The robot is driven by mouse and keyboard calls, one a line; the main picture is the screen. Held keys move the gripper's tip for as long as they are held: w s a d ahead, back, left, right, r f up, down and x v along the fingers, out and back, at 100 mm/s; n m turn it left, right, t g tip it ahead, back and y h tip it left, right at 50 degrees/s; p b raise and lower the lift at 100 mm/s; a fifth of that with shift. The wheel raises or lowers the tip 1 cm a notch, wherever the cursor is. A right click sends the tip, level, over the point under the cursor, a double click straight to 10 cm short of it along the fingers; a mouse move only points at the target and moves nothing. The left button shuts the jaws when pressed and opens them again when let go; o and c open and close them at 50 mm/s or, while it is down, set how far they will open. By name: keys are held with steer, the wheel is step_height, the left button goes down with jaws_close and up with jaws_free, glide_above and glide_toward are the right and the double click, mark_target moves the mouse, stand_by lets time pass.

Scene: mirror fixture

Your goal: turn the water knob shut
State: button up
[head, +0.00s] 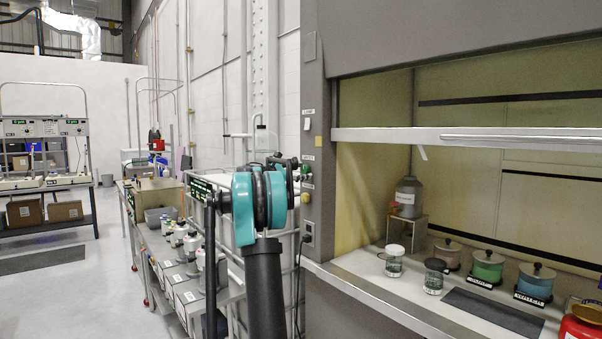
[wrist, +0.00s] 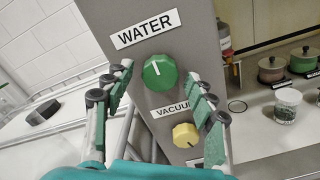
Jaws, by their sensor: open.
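The water knob (wrist: 160,73) is round and green with a white pointer line, mounted on a grey post below the WATER label (wrist: 142,31). In the wrist view its pointer points up towards the label. My gripper (wrist: 160,80) is open, with its fingers on either side of the knob in the picture. I see no finger closed on it, and the remaining gap in depth is hard to judge. In the head view the knob (head: 305,169) is small, just right of my gripper, which is partly hidden by my teal wrist.
A yellow vacuum knob (wrist: 186,135) sits just below the water knob, by the right finger. The fume hood bench (head: 375,272) to the right holds jars and pots. A cart (head: 180,290) with bottles stands on the left. Open floor (head: 75,300) lies further left.

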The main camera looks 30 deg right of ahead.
steer(key=a, duration=1.2)
steer(key=shift+s, duration=0.45)
steer(key=s+a+f+m+t+y, duration=0.1)
steer(key=s+a+f+m+y, duration=0.3)
steer(key=s+a+f, duration=0.8)
steer(key=s+a+f+m+t+y, duration=0.1)
steer(key=s+a+f+m+y, duration=0.3)
steer(key=s+a+f+y, duration=0.4)
steer(key=s+a+f+m+t+y, duration=0.1)
steer(key=s+a+f+m+y, duration=0.3)
steer(key=s+a+f, duration=1.4)
step_height(320, 180, down, 9)
steer(key=shift+s+a+r+y, duration=0.1)
steer(key=shift+s+a+y, duration=0.1)
steer(key=shift+s+y, duration=0.65)
steer(key=shift+w, duration=0.2)
